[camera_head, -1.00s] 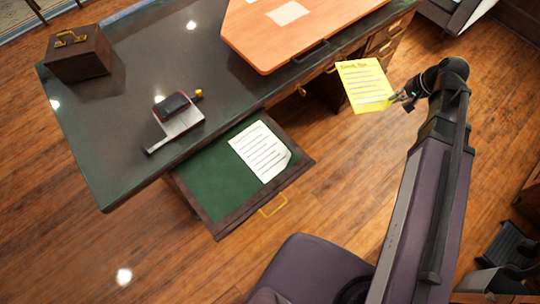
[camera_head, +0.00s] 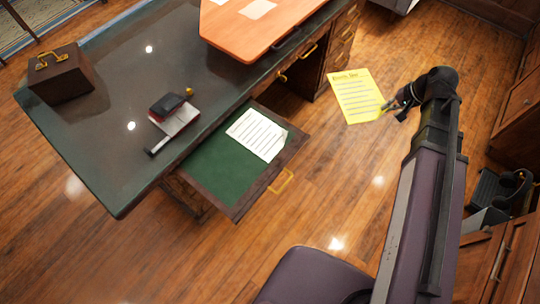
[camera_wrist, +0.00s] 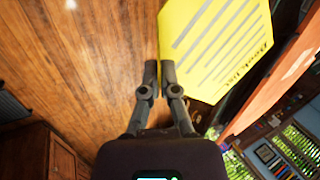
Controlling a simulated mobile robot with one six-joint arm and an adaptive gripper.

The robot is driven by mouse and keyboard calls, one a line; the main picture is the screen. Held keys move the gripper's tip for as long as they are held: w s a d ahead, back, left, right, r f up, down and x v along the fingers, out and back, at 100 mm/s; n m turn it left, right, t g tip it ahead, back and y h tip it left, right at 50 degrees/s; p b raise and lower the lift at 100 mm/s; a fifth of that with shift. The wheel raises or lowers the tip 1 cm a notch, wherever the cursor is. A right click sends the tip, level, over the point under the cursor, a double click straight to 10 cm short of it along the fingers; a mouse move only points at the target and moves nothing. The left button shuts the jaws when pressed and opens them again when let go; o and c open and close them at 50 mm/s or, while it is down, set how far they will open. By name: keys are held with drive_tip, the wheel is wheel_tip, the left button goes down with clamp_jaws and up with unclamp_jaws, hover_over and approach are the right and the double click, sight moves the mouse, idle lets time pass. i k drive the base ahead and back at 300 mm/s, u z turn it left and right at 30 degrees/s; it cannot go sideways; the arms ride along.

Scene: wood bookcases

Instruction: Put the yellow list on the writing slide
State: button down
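The yellow list (camera_head: 356,96) is a yellow sheet with a heading and printed lines. My gripper (camera_head: 387,107) is shut on its lower right edge and holds it up in the air, right of the desk. In the wrist view the yellow list (camera_wrist: 215,42) reaches past the fingertips, and my gripper (camera_wrist: 158,68) has its fingers close together at its edge. The writing slide (camera_head: 208,169) is pulled out from the desk's front, with a green top, dark wood rim and brass handle. A white printed sheet (camera_head: 257,135) lies on its right part. The green left part is bare.
The dark desk (camera_head: 95,135) carries a brown box (camera_head: 60,75), a small device with a white plate (camera_head: 175,115) and an orange board (camera_head: 270,28). A purple seat (camera_head: 315,277) stands in front. Cabinets (camera_head: 505,260) stand at the right.

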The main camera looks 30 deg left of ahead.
sight(225, 170)
drive_tip(key=u, duration=0.3)
drive_tip(key=k, duration=1.05)
drive_tip(key=u, duration=0.85)
